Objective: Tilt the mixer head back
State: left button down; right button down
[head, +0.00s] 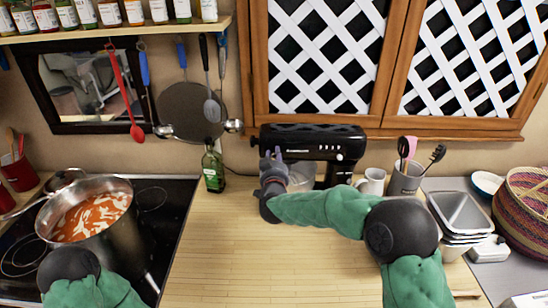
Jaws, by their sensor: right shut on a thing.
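The black stand mixer (325,142) stands at the back of the wooden counter, against the wall. Its head looks level and points left. The mixing bowl (300,175) under the head is partly hidden by my right forearm. My right gripper (271,160) is at the front left end of the mixer head and is shut on it; its fingertips are small in the picture and partly hidden. Only part of my left arm shows at the lower left, and my left gripper is out of view.
A green bottle (213,166) stands left of the mixer. A white mug (372,181) and a utensil holder (405,180) stand to its right. A pot of soup (120,235) is on the stove. The wooden counter (240,265) in front is clear. Lattice cabinets (390,126) hang above.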

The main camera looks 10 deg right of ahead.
jog(key=s+d+r+m, duration=0.1)
jog(key=d+r+m, duration=0.3)
jog(key=r, duration=0.5)
jog(key=s+d+r+m, duration=0.1)
jog(key=d+r+m, duration=0.4)
jog(key=d+r, duration=0.4)
jog(key=shift+s, duration=0.35)
jog(key=c, duration=1.2)
grip_release()
jog(key=shift+c, duration=0.2)
jog(key=shift+o, duration=1)
jog(key=shift+w+a, duration=0.1)
jog(key=shift+a, duration=0.05)
jog(key=shift+f, duration=0.1)
